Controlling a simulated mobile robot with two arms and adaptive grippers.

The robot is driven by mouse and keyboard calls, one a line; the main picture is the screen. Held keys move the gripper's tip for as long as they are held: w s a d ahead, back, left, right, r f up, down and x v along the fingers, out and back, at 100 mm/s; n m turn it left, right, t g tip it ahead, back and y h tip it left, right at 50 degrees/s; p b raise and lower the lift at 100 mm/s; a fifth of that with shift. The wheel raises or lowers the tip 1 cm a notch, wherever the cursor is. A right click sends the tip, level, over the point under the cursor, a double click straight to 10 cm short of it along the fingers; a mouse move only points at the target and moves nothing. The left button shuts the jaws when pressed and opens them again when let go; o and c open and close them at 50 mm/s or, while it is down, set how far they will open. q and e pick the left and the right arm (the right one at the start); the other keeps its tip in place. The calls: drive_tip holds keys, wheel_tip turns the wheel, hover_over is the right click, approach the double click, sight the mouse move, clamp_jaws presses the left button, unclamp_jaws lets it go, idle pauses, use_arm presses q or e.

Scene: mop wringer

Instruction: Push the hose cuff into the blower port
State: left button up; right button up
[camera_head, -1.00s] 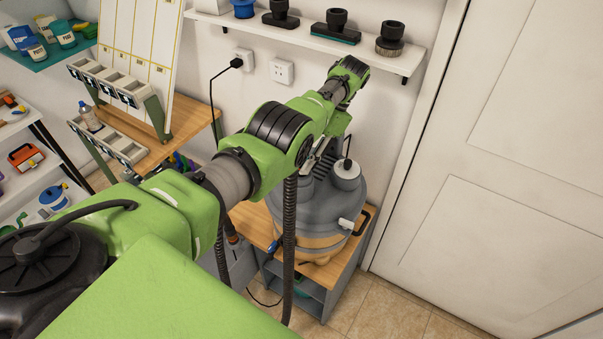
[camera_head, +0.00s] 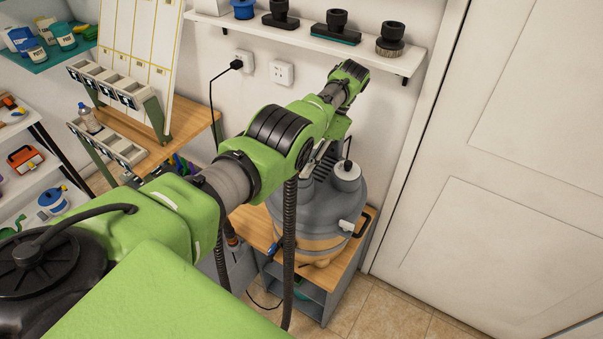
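A grey shop vacuum (camera_head: 318,213) with a tan lower body stands on a wooden-topped stand. A grey neck with a pale cap (camera_head: 346,170) rises from its top, and a white fitting (camera_head: 346,225) sticks out of its right side. A dark ribbed hose (camera_head: 289,250) hangs in front of the vacuum. Its upper end goes out of sight behind my green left arm. Only a few metallic parts of my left gripper (camera_head: 317,160) show, above the vacuum's top. Its fingertips, the hose cuff and the blower port cannot be made out. My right gripper is not in view.
A wall shelf (camera_head: 310,35) with several dark attachments is above the vacuum. The vacuum's stand (camera_head: 320,282) has open compartments below. A wooden table (camera_head: 160,140) with a rack and panel is at left. A white door (camera_head: 490,150) is at right.

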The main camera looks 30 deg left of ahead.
use_arm(q)
drive_tip(key=shift+f, duration=0.1)
drive_tip(key=o, duration=1.2)
drive_tip(key=shift+c, duration=0.2)
